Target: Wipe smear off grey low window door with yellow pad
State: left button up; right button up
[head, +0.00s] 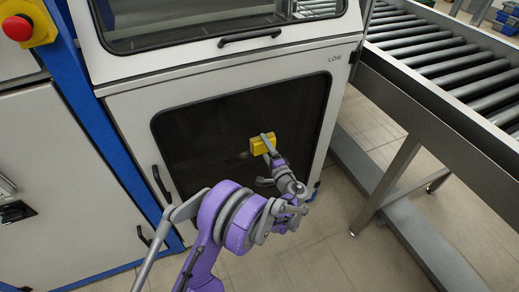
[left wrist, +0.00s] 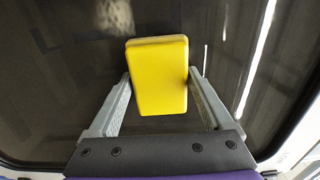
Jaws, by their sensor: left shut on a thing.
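The grey low door (head: 135,115) is closed, marked LOW at its top right, with a dark rounded window (head: 200,130). The window (left wrist: 50,70) fills most of the left wrist view. My left gripper (head: 265,145) is shut on the yellow pad (head: 258,147), in front of the window's right half. The pad (left wrist: 158,75) sits between both fingers in the left wrist view, slightly tilted. Whether it touches the glass I cannot tell. A pale blotchy patch, likely the smear (left wrist: 114,14), shows at the top left of that view, beyond the pad. My right gripper is not in view.
A door handle (head: 161,186) sits left of the window. An upper window door with a black handle (head: 249,36) is above. A roller conveyor (head: 450,60) and its leg (head: 388,185) stand at the right. A red button (head: 17,27) is at the top left.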

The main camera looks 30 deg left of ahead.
aim_at(236, 149)
pick_arm(q)
jog(key=shift+w+d, duration=0.5)
jog(key=shift+w, duration=0.1)
jog(key=shift+a, duration=0.1)
jog(key=shift+s+a, duration=0.4)
jog(key=shift+s, duration=0.1)
jog(key=shift+s+a+b, duration=0.2)
jog(key=shift+s+a, duration=0.75)
jog(key=shift+s, duration=0.3)
jog(key=shift+s+a+b, duration=0.2)
jog(key=shift+s+a, duration=0.75)
jog(key=shift+s, duration=0.3)
jog(key=shift+s+a, duration=1.25)
jog(key=b+v, duration=0.1)
jog(key=v, duration=0.5)
jog(key=shift+d, duration=0.1)
